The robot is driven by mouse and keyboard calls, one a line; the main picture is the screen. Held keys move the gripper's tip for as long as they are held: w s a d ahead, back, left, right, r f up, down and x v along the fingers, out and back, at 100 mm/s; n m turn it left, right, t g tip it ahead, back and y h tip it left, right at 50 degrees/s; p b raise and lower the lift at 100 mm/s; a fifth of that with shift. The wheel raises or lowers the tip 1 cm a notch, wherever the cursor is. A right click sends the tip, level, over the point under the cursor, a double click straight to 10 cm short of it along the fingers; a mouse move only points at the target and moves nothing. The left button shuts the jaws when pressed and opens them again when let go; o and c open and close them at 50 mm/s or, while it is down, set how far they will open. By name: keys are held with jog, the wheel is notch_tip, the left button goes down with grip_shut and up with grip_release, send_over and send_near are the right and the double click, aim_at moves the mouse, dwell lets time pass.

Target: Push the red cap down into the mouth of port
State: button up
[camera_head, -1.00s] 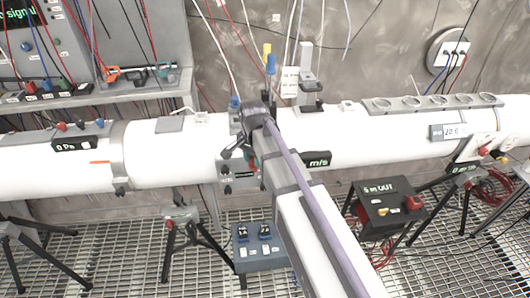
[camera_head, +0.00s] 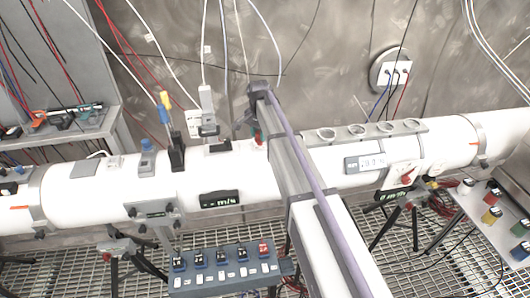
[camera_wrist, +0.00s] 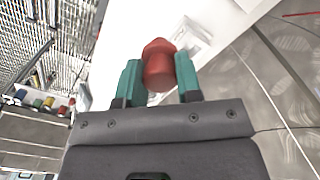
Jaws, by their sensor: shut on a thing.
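My gripper (camera_wrist: 159,68) is shut on the red cap (camera_wrist: 159,62), with one green finger on each side of it in the wrist view. The cap's rounded red body sticks out past the fingertips. A pale square fitting on the white pipe, probably the port (camera_wrist: 188,40), shows just beyond the cap, partly hidden by it. I cannot tell whether the cap touches it. In the head view my gripper (camera_head: 257,133) is over the pipe's top, left of the ring rack, and my arm hides much of it. The port's mouth is not clearly visible there.
The white pipe (camera_head: 80,203) runs across the scene. Left of my gripper stand a grey upright fitting (camera_head: 208,115) and a black clip (camera_head: 177,152). A rack of rings (camera_head: 358,131) lies close on the right. A blue switch box (camera_head: 225,268) sits below, and the wall is behind.

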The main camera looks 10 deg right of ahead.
jog(key=w+r+p, duration=0.1)
jog(key=w+r, duration=0.2)
jog(key=w, duration=0.2)
jog(key=shift+w+d, duration=0.15)
jog(key=shift+d, duration=0.05)
jog(key=shift+f, duration=0.15)
jog(key=shift+f+b, duration=3.7)
jog(key=shift+f, duration=0.05)
jog(key=o, duration=1)
